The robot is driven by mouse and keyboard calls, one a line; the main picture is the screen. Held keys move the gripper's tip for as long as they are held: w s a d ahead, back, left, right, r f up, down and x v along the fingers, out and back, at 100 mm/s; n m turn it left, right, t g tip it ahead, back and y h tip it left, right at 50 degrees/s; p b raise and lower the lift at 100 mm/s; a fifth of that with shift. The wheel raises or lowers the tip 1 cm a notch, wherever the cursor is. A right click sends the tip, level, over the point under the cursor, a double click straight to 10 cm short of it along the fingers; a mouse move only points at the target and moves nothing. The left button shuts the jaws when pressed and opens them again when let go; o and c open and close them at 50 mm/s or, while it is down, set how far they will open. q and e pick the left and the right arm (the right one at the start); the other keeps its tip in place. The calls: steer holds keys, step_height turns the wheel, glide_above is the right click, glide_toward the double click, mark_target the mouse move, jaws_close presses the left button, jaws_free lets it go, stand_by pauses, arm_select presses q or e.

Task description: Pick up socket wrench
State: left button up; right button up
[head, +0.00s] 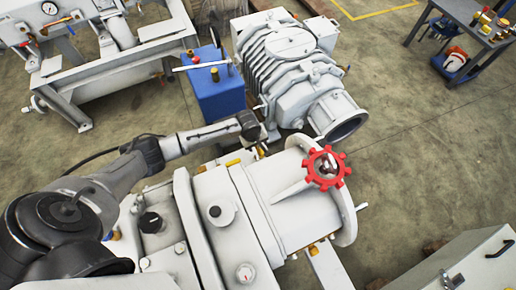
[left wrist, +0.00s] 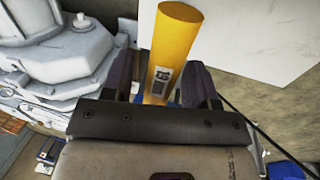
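No socket wrench can be made out for certain in either view. My left gripper (head: 255,132) is at the end of my arm, above the gap between the large white pump body (head: 215,210) and the ribbed white machine (head: 290,75). In the left wrist view its two dark fingers (left wrist: 160,82) stand apart. A yellow cylinder (left wrist: 175,40) with a small grey label shows between and beyond them, with gaps on both sides. I cannot tell whether it is a tool handle. My right gripper is not in view.
A red handwheel (head: 326,168) sits on the pump's round flange. A blue box (head: 217,92) stands behind my arm. A dark workbench (head: 470,40) with tools is at the upper right, and a grey cabinet (head: 450,265) at the lower right. The floor between them is clear.

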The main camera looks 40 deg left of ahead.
arm_select(q)
jaws_close()
steer(key=shift+r, duration=0.1)
stand_by(0.4)
steer(key=shift+r, duration=0.3)
step_height(320, 180, up, 8)
steer(key=p, duration=0.4)
steer(key=shift+f, duration=0.1)
steer(key=shift+r+p, duration=0.4)
steer(key=shift+r, duration=0.35)
